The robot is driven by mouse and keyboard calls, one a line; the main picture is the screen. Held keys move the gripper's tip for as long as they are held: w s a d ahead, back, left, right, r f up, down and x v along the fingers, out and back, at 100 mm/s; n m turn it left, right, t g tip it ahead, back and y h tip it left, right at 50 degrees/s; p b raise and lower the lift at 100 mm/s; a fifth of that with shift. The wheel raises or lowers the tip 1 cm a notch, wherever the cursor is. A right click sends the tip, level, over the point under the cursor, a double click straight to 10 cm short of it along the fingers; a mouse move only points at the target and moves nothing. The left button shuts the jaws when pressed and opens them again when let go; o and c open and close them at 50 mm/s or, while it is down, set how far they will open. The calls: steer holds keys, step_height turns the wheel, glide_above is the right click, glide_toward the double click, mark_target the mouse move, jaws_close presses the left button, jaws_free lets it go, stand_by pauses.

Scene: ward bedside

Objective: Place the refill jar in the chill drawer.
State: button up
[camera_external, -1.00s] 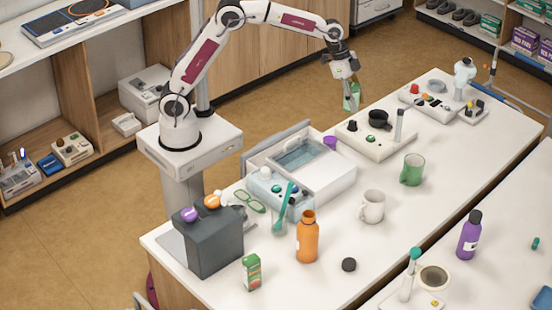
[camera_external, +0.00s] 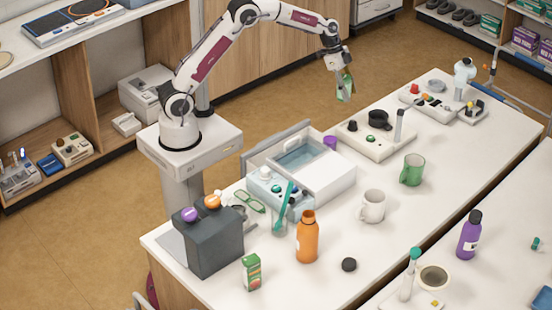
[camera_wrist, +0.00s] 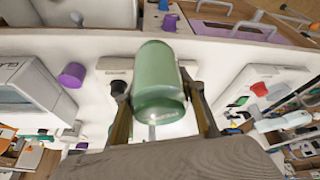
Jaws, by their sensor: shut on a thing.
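My gripper (camera_external: 343,78) is shut on a green jar (camera_external: 348,88), taken to be the refill jar, and holds it in the air beyond the table's far edge. In the wrist view the green jar (camera_wrist: 159,80) sits between the two fingers of my gripper (camera_wrist: 160,105). The chill drawer (camera_external: 300,153) is a pale blue bin in a white unit (camera_external: 325,182) on the table. It stands open at the top, with a grey panel behind it. My gripper is above and to the right of it, well apart. The drawer's floor is too small to judge.
A purple cup (camera_external: 330,142) stands close to the drawer's right side. A white tray (camera_external: 385,148) with a black bowl lies right of it. A green mug (camera_external: 412,170), a white mug (camera_external: 373,206) and an orange bottle (camera_external: 307,240) stand nearer the front.

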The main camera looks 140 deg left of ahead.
steer(key=s+d+f+m+h, duration=0.1)
steer(key=s+d+f+m, duration=0.1)
steer(key=d+f, duration=0.4)
steer(key=s+d+f+m+h, duration=0.1)
steer(key=s+d+f+m, duration=0.2)
steer(key=f, duration=1.2)
steer(key=s+d, duration=0.2)
steer(key=d, duration=0.2)
steer(key=shift+s, duration=0.15)
steer(key=shift+f, duration=0.1)
steer(key=shift+f, duration=0.2)
steer(key=shift+f, duration=3.2)
steer(key=shift+f, duration=0.6)
steer(key=o, duration=1.5)
steer(key=shift+r, duration=0.15)
